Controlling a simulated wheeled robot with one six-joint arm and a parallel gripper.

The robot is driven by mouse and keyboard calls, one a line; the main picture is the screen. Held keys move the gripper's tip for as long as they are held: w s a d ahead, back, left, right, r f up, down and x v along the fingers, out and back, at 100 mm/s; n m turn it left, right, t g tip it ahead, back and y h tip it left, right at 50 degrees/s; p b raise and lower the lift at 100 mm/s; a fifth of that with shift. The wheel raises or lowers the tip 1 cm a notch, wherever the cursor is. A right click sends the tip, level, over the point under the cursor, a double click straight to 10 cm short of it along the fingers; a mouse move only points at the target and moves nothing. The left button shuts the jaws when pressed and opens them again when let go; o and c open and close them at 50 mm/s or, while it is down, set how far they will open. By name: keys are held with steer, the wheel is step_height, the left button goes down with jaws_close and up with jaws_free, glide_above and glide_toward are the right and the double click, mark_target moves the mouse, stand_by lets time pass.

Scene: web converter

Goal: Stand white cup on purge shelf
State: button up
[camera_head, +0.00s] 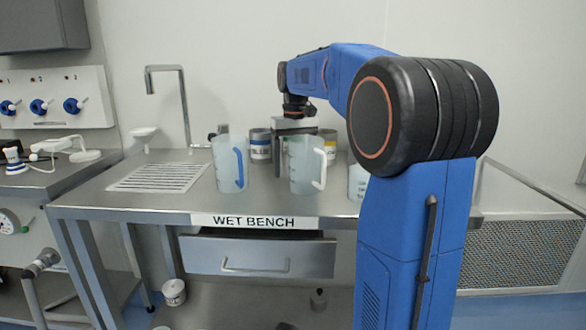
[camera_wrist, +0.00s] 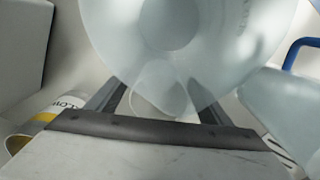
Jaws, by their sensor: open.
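The white cup (camera_head: 303,163), a frosted jug with a white handle, stands upright on the wet bench in the head view. In the wrist view the cup (camera_wrist: 215,55) fills the upper middle, seen from above. My gripper (camera_head: 295,140) is behind the cup, pointing down, partly hidden by it. In the wrist view the open fingers (camera_wrist: 158,105) are apart on either side of a clear, lip-like part of the cup. I cannot tell whether they touch it. I cannot identify the purge shelf in either view.
A frosted jug with a blue handle (camera_head: 226,165) stands left of the cup; it also shows in the wrist view (camera_wrist: 280,105). A yellow-banded can (camera_head: 328,143) and another can (camera_head: 260,144) stand behind. Another jug (camera_head: 357,183) is right, partly hidden by my arm. A drainer (camera_head: 160,177) lies left.

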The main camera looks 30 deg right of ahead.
steer(key=c, duration=1.2)
steer(key=shift+r, duration=0.1)
step_height(320, 180, up, 18)
steer(key=shift+f, duration=0.1)
stand_by(0.3)
